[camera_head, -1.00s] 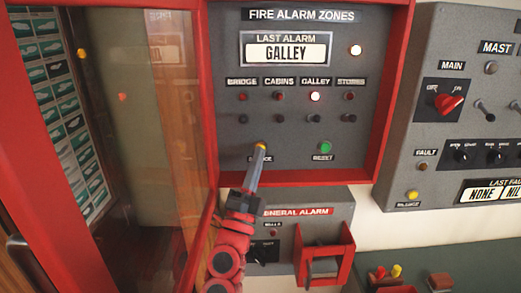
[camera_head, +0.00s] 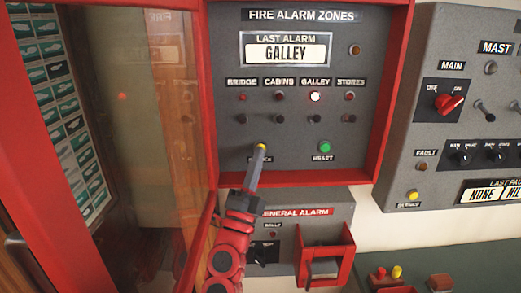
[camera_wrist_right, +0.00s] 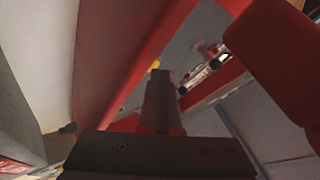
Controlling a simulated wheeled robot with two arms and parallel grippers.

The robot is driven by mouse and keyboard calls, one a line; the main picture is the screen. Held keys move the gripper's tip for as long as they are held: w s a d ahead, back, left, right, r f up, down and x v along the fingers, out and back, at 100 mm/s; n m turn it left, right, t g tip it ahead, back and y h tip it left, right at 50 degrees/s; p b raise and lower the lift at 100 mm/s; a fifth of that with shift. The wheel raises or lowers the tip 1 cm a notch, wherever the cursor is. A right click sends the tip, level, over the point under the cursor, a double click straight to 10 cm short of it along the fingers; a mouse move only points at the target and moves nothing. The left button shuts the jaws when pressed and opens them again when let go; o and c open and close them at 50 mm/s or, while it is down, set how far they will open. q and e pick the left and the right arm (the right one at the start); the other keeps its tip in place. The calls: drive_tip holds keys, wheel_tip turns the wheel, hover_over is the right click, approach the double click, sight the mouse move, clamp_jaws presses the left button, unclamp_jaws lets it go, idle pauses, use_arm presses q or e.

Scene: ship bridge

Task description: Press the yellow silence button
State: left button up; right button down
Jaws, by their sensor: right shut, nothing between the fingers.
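The yellow button (camera_head: 262,147) is low on the grey fire alarm panel (camera_head: 300,172). Its label is partly hidden behind my right gripper (camera_head: 259,152). The gripper is shut and empty, its fingertips pointing up at the button and overlapping its lower edge. I cannot tell whether they touch it. In the right wrist view the shut fingers (camera_wrist_right: 161,76) reach forward, with a bit of yellow (camera_wrist_right: 155,65) just beyond their tips. Another yellow button (camera_head: 413,196) is on the grey panel at the right. My left gripper is not in view.
A red frame surrounds the fire panel, and its glazed door (camera_head: 165,120) stands open at the left. A green reset button (camera_head: 324,147) is right of the yellow one. The GALLEY lamp (camera_head: 315,97) is lit. Below is the general alarm box (camera_head: 335,208) with a red guard (camera_head: 325,255).

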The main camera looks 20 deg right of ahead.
drive_tip(key=shift+s+a, duration=0.2)
drive_tip(key=shift+s, duration=0.4)
drive_tip(key=s, duration=0.2)
drive_tip(key=s+a+p, duration=0.1)
drive_tip(key=s, duration=0.1)
drive_tip(key=shift+s+a, duration=0.2)
drive_tip(key=shift+s, duration=0.2)
idle(0.4)
